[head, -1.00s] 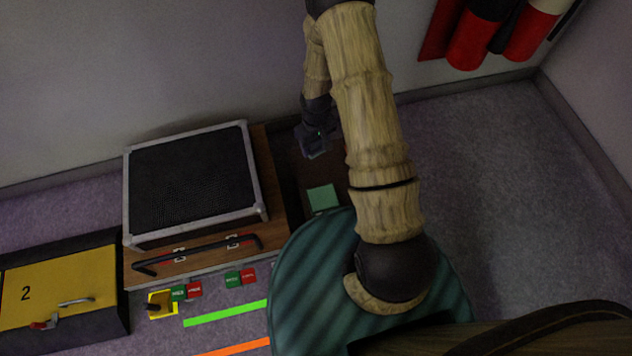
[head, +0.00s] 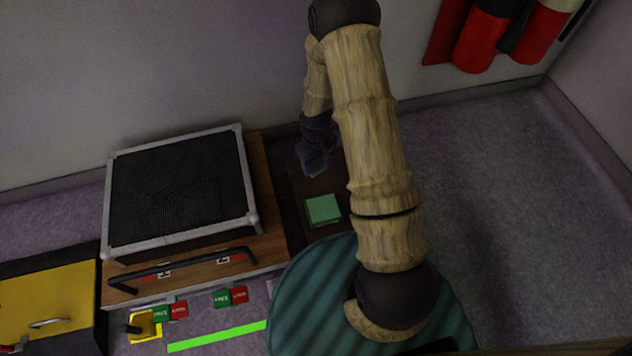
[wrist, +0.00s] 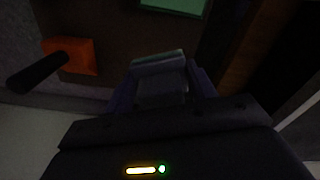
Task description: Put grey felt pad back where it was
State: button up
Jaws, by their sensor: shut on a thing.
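My gripper (head: 313,170) points down over the dark brown board, beyond the green pad. In the wrist view its fingers are shut on a grey pad (wrist: 160,88), which shows as a dim block with a paler far edge. In the head view the held pad is barely distinguishable from the dark fingers. A green pad (head: 322,209) lies on the dark brown board (head: 303,200), nearer to me than the gripper. Its edge also shows at the top of the wrist view (wrist: 175,4). I cannot tell whether the grey pad touches the board.
A black mesh-topped case (head: 180,190) and a black bar handle (head: 180,270) are on the wooden board to the left. A yellow-topped box (head: 45,300) stands farther left. The wrist view shows an orange block (wrist: 85,56) with a dark rod. Open floor (head: 480,200) lies right.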

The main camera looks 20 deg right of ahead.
jog(key=b, duration=0.3)
send_over(316, 184)
notch_tip(316, 184, down, 6)
jog(key=shift+r, duration=0.2)
jog(key=shift+f+b, duration=1.35)
jog(key=shift+f, duration=0.55)
jog(key=shift+f, duration=0.1)
jog(key=o, duration=1)
jog(key=shift+o, duration=0.2)
notch_tip(316, 184, up, 12)
jog(key=p, duration=0.8)
